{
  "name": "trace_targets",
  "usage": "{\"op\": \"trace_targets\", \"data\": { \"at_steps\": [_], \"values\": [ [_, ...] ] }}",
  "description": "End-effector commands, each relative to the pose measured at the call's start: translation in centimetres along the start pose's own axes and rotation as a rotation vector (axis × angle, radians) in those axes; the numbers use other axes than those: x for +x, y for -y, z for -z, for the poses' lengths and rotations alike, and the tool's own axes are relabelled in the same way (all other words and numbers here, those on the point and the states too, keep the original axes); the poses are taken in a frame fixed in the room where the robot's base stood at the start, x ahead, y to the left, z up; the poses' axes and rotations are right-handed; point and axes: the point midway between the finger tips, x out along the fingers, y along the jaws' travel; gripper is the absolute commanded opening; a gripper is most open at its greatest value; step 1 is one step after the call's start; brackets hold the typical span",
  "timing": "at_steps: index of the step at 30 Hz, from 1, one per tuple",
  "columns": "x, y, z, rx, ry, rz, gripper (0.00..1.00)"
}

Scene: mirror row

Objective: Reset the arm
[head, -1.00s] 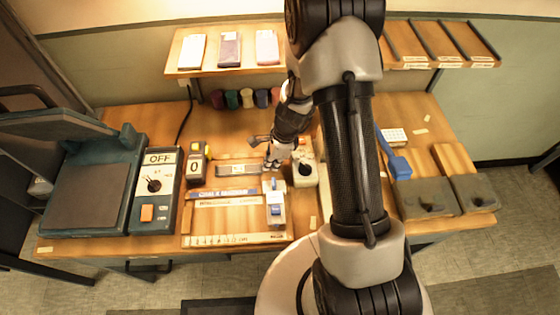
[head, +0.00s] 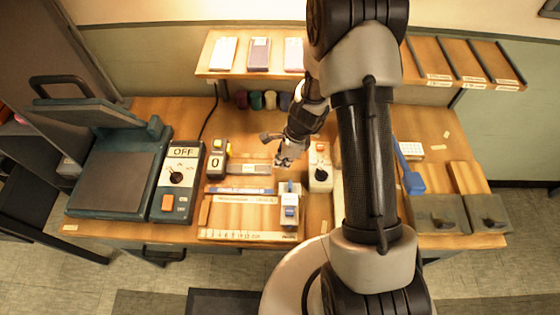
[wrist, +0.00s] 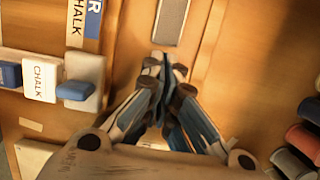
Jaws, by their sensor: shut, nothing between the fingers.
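My gripper (head: 284,160) hangs over the middle of the wooden workbench (head: 255,120), shut and empty. My arm crosses the head view at the centre right and hides part of the bench and shelf.
A heat press with an open lid (head: 115,180) and a control box reading OFF (head: 176,180) stand at left. A chalk holder (head: 289,205) stands near the front. Dark grey trays (head: 435,213) are at right. A shelf (head: 265,72) with colored rolls below is behind.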

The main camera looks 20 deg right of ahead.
Motion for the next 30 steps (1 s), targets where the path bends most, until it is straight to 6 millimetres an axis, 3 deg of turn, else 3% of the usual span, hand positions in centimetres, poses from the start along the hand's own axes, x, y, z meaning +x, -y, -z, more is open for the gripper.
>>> {"op": "trace_targets", "data": {
  "at_steps": [1,10,24,26,30],
  "values": [
    [-1.5,0.1,-0.1,0.001,0.000,0.001,0.00],
    [-6.2,0.1,0.1,-0.003,0.000,0.000,0.00],
    [-7.9,0.3,-0.1,-0.039,0.003,0.008,0.00],
    [-9.2,0.4,-0.8,-0.088,0.008,0.019,0.00],
    [-14.2,0.0,-3.2,-0.311,0.016,0.060,0.00]
  ]
}}
